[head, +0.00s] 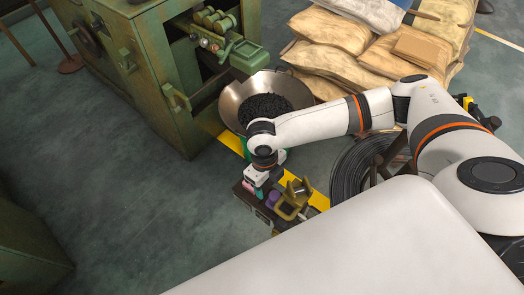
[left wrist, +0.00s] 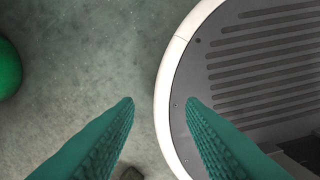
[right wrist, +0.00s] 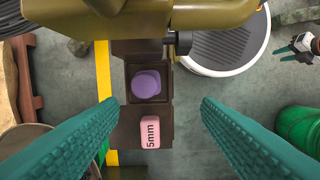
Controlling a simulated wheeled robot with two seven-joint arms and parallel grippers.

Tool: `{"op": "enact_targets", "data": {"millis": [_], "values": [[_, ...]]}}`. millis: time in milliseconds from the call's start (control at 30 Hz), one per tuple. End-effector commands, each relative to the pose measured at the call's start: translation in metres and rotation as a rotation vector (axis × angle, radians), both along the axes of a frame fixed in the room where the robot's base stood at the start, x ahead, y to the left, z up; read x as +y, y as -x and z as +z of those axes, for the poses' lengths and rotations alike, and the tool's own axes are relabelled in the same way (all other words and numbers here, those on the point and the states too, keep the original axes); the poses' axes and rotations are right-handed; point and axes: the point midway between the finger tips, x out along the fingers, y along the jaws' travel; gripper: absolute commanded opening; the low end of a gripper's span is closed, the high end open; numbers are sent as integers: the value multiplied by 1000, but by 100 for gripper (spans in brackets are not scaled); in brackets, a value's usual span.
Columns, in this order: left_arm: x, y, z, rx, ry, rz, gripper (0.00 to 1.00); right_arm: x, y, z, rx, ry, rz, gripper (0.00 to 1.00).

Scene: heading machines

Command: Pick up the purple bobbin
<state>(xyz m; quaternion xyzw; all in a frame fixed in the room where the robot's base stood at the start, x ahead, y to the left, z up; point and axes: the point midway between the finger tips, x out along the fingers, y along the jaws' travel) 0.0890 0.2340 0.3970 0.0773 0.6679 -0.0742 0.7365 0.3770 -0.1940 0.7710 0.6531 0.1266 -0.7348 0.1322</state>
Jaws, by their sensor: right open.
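The purple bobbin (right wrist: 146,84) sits in a dark square compartment of a dark box (right wrist: 125,140); it also shows in the head view (head: 272,198). A pink block marked 5mm (right wrist: 151,132) lies beside it on the box. My right gripper (right wrist: 159,101) is open above the box, its teal fingers wide apart, with the bobbin and pink block between and beyond the fingertips. In the head view the right gripper (head: 260,181) is over the box's left end. My left gripper (left wrist: 160,101) is open and empty over the floor and is not in the head view.
An olive-yellow device (head: 291,203) stands on the box right beside the bobbin. A metal bowl of black material (head: 233,98), a green machine (head: 150,80), stacked sacks (head: 345,60) and a black wire coil (head: 350,175) surround the box.

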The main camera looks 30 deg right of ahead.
Motion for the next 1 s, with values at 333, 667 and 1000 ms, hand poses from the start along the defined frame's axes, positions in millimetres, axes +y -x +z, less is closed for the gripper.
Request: {"op": "enact_targets", "data": {"millis": [333, 667, 1000], "values": [[1, 5, -4, 7, -1, 1, 36, -25, 4, -36, 34, 29, 85, 58], [3, 12, -4, 18, -4, 0, 36, -26, 8, -71, 28, 26, 84, 58], [2, 4, 1, 6, -2, -1, 36, -25, 18, -115, 30, 28, 83, 58]]}}
